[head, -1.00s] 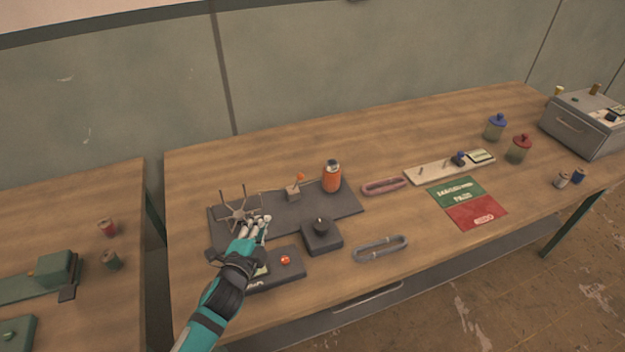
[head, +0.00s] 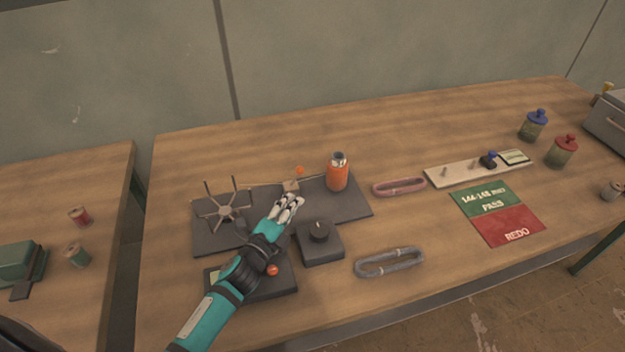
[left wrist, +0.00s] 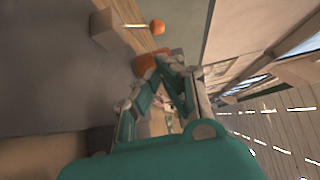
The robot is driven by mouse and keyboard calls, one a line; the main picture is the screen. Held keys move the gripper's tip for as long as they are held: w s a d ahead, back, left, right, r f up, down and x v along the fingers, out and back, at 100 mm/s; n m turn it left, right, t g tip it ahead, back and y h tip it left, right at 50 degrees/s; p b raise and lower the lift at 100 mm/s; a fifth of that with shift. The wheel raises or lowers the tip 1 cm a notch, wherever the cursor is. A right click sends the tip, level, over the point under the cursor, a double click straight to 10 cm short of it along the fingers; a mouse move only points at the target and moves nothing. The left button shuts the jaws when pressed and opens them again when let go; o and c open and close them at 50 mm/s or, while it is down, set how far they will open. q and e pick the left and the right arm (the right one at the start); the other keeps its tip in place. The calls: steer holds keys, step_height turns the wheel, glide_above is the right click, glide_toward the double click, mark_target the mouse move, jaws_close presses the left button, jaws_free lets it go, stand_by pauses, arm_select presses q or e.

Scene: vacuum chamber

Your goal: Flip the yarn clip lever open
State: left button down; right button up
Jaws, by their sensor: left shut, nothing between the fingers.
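The yarn clip appears to be the small tan-grey block (head: 291,186) with a thin lever ending in an orange ball (head: 299,170), on the dark plate (head: 353,208). In the left wrist view the block (left wrist: 106,30) and orange ball (left wrist: 157,27) show at the top, with the lever between them, beyond the fingers. My left gripper (head: 297,202) is shut and empty, just in front of the block; contact cannot be told. It also shows in the left wrist view (left wrist: 172,62). My right gripper is not in view.
An orange yarn cone (head: 338,174) stands right of the clip. A spoked winder (head: 226,211) is on the left. A dark box with a knob (head: 320,243) is in front. Grey (head: 390,262) and pink (head: 399,187) yarn loops lie to the right.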

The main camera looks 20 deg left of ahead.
mark_target(296, 177)
arm_select(q)
steer(key=shift+r, duration=0.15)
steer(key=w, duration=0.3)
steer(key=w+d, duration=0.1)
steer(key=w, duration=0.2)
steer(key=w+p, duration=0.1)
steer(key=w, duration=0.1)
steer(key=shift+w+d, duration=0.2)
steer(key=shift+w, duration=0.2)
steer(key=shift+w+d, duration=0.1)
steer(key=shift+w, duration=0.4)
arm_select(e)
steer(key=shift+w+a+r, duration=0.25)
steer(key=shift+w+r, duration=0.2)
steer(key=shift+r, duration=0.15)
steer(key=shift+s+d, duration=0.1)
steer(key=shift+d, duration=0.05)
arm_select(q)
steer(key=shift+s+a, duration=0.1)
steer(key=shift+a, duration=0.1)
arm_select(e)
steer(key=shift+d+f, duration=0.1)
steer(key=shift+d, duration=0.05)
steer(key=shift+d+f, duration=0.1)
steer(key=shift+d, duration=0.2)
